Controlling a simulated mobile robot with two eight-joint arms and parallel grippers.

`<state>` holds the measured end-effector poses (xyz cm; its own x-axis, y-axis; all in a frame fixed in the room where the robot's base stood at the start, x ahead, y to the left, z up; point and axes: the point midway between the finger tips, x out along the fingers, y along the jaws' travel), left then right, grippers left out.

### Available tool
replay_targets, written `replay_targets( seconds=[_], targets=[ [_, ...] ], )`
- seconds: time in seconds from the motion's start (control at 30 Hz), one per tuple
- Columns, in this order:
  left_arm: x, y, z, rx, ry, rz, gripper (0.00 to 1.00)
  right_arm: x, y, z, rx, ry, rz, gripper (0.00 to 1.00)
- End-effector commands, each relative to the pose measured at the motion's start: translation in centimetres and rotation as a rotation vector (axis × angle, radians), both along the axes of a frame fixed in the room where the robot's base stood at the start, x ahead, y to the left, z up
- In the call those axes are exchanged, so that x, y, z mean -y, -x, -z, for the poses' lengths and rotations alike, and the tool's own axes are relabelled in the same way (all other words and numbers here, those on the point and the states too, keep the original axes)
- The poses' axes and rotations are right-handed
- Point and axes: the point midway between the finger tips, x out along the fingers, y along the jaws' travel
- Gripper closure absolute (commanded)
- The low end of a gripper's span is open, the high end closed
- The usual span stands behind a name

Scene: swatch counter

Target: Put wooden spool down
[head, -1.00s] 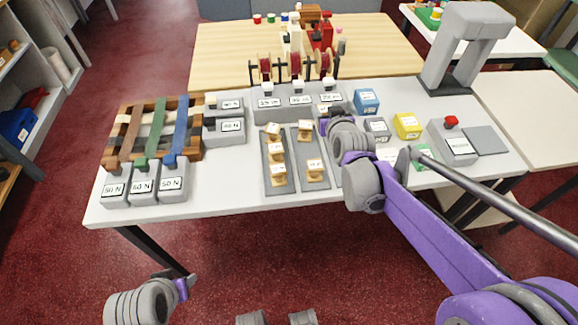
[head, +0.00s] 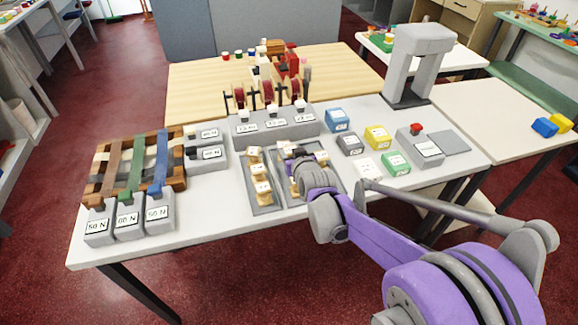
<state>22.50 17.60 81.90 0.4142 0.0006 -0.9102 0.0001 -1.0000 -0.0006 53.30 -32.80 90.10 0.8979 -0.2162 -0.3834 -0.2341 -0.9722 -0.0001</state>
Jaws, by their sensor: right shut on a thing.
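My right gripper (head: 304,160) is shut over the middle grey tray (head: 291,200) on the white table. The wooden spool in its jaws is mostly hidden by the gripper, and I cannot tell whether it touches the tray. Light wooden spools with white labels (head: 260,173) stand in a row on the left grey tray (head: 266,207). On the middle tray, the gripper and wrist cover most of the spools. My left gripper is out of view.
Left of the trays are a wooden rack with coloured straps (head: 128,165) and grey labelled blocks (head: 129,223). Behind is a grey block row with red reels (head: 275,122). To the right are coloured cubes (head: 377,137), a red-button box (head: 420,148) and a grey arch (head: 416,60).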

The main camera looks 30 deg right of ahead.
Motion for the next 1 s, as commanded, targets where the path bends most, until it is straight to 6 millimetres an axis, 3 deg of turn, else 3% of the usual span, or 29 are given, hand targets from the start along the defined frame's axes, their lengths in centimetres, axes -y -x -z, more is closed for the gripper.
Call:
replay_targets(
  seconds=[0.4, 0.77, 0.8, 0.93, 1.0],
  targets=[
    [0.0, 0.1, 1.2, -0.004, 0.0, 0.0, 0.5, 0.0, 0.0, 4.4, 0.0, 0.0, -0.001, 1.0],
    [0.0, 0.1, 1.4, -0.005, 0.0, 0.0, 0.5, 0.0, 0.0, 4.8, 0.0, 0.0, -0.001, 1.0],
    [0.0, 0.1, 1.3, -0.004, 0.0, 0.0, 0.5, 0.0, 0.0, 4.7, 0.0, 0.0, -0.001, 0.41],
    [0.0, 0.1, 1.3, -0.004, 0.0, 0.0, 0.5, 0.0, 0.0, 4.6, 0.0, 0.0, -0.001, 0.18],
    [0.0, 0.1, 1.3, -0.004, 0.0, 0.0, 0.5, 0.0, 0.0, 4.6, 0.0, 0.0, -0.001, 0.18]
  ],
)
